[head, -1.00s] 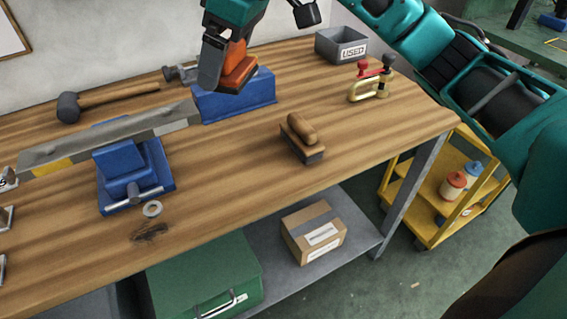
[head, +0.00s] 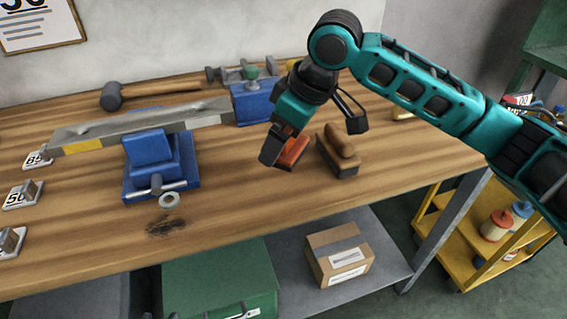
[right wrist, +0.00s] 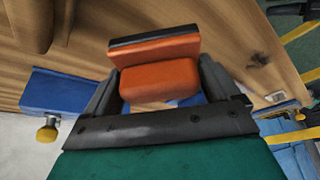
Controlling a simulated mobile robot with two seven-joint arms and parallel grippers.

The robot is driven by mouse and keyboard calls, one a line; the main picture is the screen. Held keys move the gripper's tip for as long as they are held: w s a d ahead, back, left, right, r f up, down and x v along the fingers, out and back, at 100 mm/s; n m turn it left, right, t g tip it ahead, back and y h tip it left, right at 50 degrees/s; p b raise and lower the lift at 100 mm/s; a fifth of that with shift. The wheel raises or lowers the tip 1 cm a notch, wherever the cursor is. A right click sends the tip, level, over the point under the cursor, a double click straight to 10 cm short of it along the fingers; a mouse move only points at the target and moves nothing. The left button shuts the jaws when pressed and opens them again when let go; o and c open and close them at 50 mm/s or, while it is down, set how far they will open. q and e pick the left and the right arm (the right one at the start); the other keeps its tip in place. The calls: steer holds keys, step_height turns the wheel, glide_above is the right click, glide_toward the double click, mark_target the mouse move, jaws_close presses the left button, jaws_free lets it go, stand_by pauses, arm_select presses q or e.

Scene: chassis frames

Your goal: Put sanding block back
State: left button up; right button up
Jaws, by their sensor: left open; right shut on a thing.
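An orange sanding block (head: 294,152) with a dark face is gripped by my right gripper (head: 281,146), whose arm comes in from the right in the head view. It is low over the workbench, just left of a brown wooden-handled block (head: 340,152); I cannot tell whether it touches the top. In the right wrist view the orange block (right wrist: 160,78) sits between the two dark fingers of the gripper (right wrist: 160,85). Small label plates (head: 22,195) with metal pieces stand at the left of the bench. My left gripper is not in view.
A long metal bar (head: 130,130) lies across a blue clamp stand (head: 150,165) and a blue block (head: 255,103) behind. The bench (head: 235,215) is clear at front centre.

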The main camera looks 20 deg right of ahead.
mark_target(283, 174)
steer(key=shift+f, duration=0.6)
step_height(283, 174, down, 4)
steer(key=shift+r+b, duration=0.25)
steer(key=shift+b, duration=0.3)
steer(key=shift+f, duration=0.3)
steer(key=shift+r, duration=0.1)
arm_select(q)
steer(key=shift+w+d, duration=0.2)
steer(key=shift+w, duration=0.05)
steer(key=shift+r, duration=0.1)
arm_select(e)
steer(key=o, duration=0.8)
steer(key=shift+f, duration=0.2)
arm_select(q)
steer(key=shift+f, duration=0.2)
